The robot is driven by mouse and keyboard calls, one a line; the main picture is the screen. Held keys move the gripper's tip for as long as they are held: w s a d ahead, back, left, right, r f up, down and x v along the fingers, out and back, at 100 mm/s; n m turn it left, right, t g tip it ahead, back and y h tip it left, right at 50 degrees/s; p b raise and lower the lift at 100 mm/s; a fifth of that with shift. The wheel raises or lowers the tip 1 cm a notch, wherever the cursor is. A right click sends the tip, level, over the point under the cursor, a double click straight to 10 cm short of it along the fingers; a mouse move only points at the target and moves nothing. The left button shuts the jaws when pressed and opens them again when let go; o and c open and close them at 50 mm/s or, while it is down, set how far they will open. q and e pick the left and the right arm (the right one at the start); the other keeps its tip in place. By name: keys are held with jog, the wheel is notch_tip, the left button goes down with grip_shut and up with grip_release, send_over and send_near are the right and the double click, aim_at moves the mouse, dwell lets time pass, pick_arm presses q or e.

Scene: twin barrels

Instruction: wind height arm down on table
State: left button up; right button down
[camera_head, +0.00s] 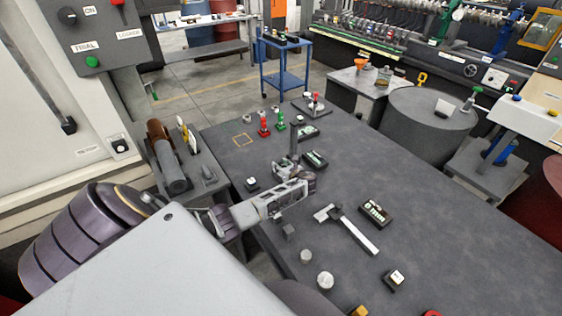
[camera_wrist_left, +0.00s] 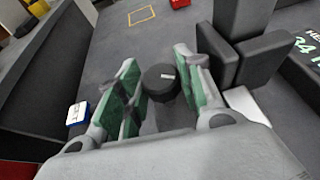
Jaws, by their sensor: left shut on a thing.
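A dark height stand with an upright post (camera_head: 294,143) stands on the grey table (camera_head: 420,240). Its post and dark blocks also show in the left wrist view (camera_wrist_left: 240,40). My left gripper (camera_head: 308,180) reaches in from the left to the stand's foot. In the left wrist view my left gripper (camera_wrist_left: 160,88) has its green-padded fingers on either side of a round black knob (camera_wrist_left: 162,82) with a small white mark, and it is shut on this knob. A black readout with light digits (camera_head: 315,160) lies just beyond, partly showing in the wrist view (camera_wrist_left: 303,55). My right gripper is not in view.
A white-topped button box (camera_head: 252,184) sits left of the gripper. A T-shaped metal tool (camera_head: 350,230), another readout (camera_head: 376,213) and pale round pieces (camera_head: 325,280) lie nearer. Red (camera_head: 264,128) and green (camera_head: 280,122) pieces stand behind. The table's right side is clear.

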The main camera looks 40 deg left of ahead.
pick_arm(q)
jog(key=shift+a+r, duration=0.1)
jog(key=o, duration=1)
jog(key=shift+d, duration=0.3)
jog(key=shift+s+d+r, duration=0.15)
jog(key=shift+d+r, duration=0.05)
jog(key=shift+d, duration=0.35)
jog(key=v, duration=0.6)
jog(key=shift+s, duration=0.25)
